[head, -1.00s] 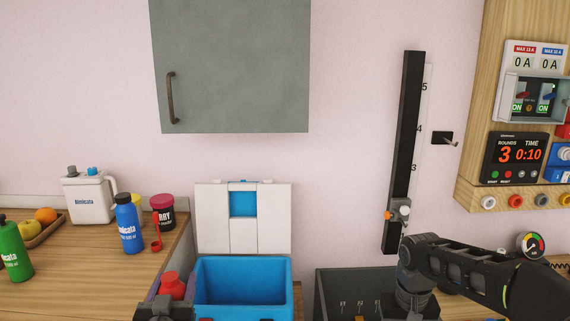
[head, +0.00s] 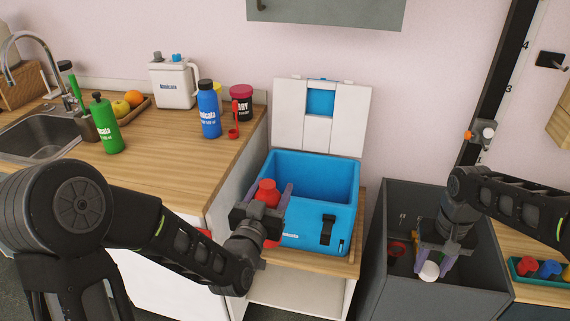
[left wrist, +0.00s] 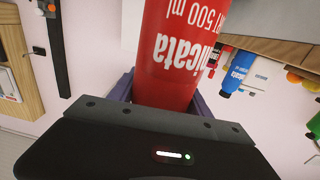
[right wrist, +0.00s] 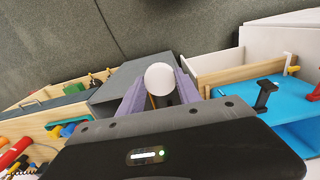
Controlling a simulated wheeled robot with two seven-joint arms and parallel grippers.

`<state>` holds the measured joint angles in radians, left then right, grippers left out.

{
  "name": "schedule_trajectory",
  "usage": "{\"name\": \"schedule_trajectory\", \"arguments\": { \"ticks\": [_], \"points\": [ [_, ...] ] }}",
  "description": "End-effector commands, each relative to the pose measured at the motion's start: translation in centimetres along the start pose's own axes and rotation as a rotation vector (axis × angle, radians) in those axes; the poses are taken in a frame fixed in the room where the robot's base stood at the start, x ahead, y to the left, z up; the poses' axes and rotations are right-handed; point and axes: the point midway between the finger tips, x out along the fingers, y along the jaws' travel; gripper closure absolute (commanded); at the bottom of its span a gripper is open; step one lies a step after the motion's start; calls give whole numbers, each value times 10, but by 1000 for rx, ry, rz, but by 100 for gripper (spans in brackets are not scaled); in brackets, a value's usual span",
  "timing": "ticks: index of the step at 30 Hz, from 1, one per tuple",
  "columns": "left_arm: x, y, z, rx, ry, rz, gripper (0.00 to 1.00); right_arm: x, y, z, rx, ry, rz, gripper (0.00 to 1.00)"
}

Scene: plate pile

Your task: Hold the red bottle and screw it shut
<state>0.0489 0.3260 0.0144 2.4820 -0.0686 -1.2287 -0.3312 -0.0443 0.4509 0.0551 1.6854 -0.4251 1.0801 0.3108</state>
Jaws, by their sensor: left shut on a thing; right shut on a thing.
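The red bottle (head: 266,190) is in my left gripper (head: 264,208), in front of the blue cooler box. Its red top shows above the jaws in the head view. The left wrist view shows its red body with white lettering (left wrist: 178,55) between the jaws; one end runs out of frame. My right gripper (head: 440,256) is shut on a white round thing (head: 429,271), which also shows between its jaws in the right wrist view (right wrist: 160,79). It is over the dark grey bin, apart from the bottle. I cannot tell whether the white thing is a cap.
The blue cooler box (head: 343,205) stands open on a wooden shelf. The dark grey bin (head: 480,255) is to its right. A blue bottle (head: 209,112), a green bottle (head: 107,125), a white jug (head: 173,84) and a black tub (head: 241,104) stand on the left counter (head: 165,155).

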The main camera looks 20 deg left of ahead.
Motion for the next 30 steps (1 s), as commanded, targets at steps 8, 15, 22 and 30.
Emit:
{"name": "schedule_trajectory", "arguments": {
  "ticks": [8, 15, 22, 30],
  "points": [
    [-18, 36, 35, -3, -6, 161, 100, 0, 0, 0, 0, 0, 0, 97],
    [-41, 85, 78, -4, -6, 378, 100, 0, 0, 0, 0, 0, 0, 97],
    [-61, 126, 114, -5, -4, 563, 100, 0, 0, 0, 0, 0, 0, 97],
    [-72, 149, 133, -3, 0, 665, 100, 0, 0, 0, 0, 0, 0, 97]
  ]
}}
